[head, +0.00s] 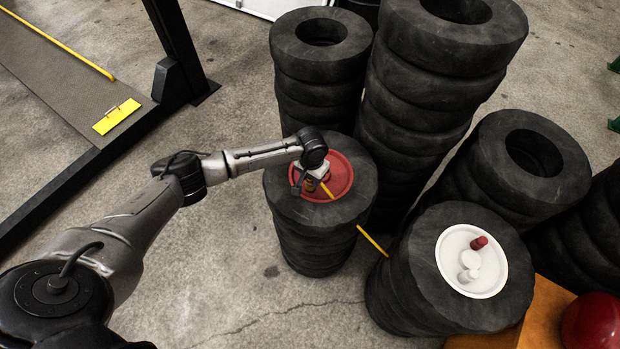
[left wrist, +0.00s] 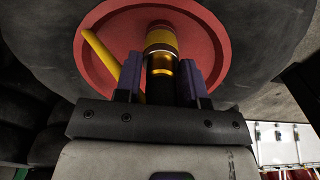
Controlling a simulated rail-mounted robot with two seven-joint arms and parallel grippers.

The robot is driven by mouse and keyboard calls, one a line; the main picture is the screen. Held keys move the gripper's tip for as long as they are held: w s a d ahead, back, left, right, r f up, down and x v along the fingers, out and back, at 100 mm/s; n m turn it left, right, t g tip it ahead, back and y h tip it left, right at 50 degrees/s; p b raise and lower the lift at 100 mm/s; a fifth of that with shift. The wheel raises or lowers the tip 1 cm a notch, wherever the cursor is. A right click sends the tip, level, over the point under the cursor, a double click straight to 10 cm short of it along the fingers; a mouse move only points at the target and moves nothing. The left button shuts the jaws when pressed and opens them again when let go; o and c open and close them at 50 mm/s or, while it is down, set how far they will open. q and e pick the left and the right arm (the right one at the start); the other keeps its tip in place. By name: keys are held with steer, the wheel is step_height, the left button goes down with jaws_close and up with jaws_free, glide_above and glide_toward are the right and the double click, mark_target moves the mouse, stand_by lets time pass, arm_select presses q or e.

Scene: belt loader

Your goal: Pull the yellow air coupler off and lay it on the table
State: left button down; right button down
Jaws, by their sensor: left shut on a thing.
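The yellow air coupler (left wrist: 161,42) has a yellow ring and a dark body in the left wrist view. It stands against the red disc (left wrist: 105,48), which lies on a tyre stack and also shows in the head view (head: 343,170). My left gripper (left wrist: 161,75) is shut on the coupler's dark body, one finger on each side. In the head view my left gripper (head: 311,187) is over the disc and partly hides the coupler. Whether the coupler is still seated cannot be told. My right gripper is in neither view.
A yellow hose (head: 372,241) runs from the disc down to the right. A white disc (head: 453,247) with red and white knobs lies on another tyre stack (head: 400,290). Tall tyre stacks (head: 425,100) stand behind. An orange surface (head: 545,315) with a red ball (head: 593,322) is lower right.

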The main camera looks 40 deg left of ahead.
arm_select(q)
steer(key=shift+s+f+p, duration=0.25)
steer(key=shift+f+p, duration=0.05)
stand_by(0.6)
steer(key=shift+r+p, duration=0.3)
steer(key=shift+p, duration=0.05)
steer(key=shift+r+p, duration=0.3)
steer(key=shift+p, duration=0.05)
steer(key=shift+r, duration=0.15)
stand_by(0.8)
steer(key=shift+r+p, duration=0.15)
steer(key=shift+p, duration=0.2)
